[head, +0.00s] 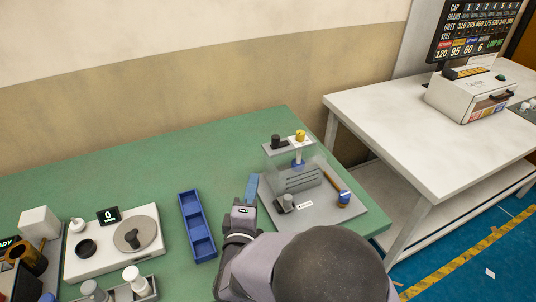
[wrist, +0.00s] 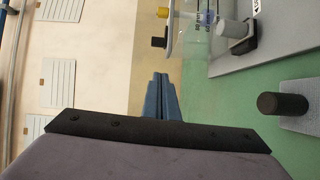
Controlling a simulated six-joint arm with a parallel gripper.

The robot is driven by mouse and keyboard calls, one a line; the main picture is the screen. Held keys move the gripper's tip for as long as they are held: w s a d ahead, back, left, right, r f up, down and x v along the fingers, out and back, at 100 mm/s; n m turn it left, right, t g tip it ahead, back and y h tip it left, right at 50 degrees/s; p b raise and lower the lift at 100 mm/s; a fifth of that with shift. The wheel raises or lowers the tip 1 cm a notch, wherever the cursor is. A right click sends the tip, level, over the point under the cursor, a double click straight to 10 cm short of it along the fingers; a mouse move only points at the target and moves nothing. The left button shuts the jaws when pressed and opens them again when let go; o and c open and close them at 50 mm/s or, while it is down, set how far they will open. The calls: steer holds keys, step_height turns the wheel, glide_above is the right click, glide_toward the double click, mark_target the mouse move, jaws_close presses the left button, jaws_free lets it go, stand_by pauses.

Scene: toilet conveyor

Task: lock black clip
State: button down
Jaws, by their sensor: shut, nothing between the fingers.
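My gripper (head: 252,189) has blue fingers, held together with nothing between them. It is beside the left edge of a grey base plate (head: 330,217), apart from the fixture. The fingers also show in the wrist view (wrist: 161,96). A clear box (head: 283,158) stands on the plate, with a black knob-like piece (head: 276,141) and a yellow one (head: 300,134) on top. The black piece also shows in the wrist view (wrist: 158,42), beyond the fingertips. A grey cylinder (head: 287,200) sits in a dark clamp-like holder (wrist: 243,44) at the plate's front. I cannot tell which dark part is the clip.
A blue tray (head: 197,227) lies left of my gripper. A scale (head: 105,252) is farther left. A blue-banded vial (head: 344,198) stands at the plate's right. A dark cylinder on a grey block (wrist: 281,103) is at right in the wrist view. Green table is clear behind.

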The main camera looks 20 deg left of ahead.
steer(key=shift+s+a+r, duration=0.15)
steer(key=shift+s+r, duration=0.15)
steer(key=shift+w, duration=0.1)
steer(key=w+p, duration=0.3)
steer(key=w, duration=1)
steer(key=shift+a, duration=0.25)
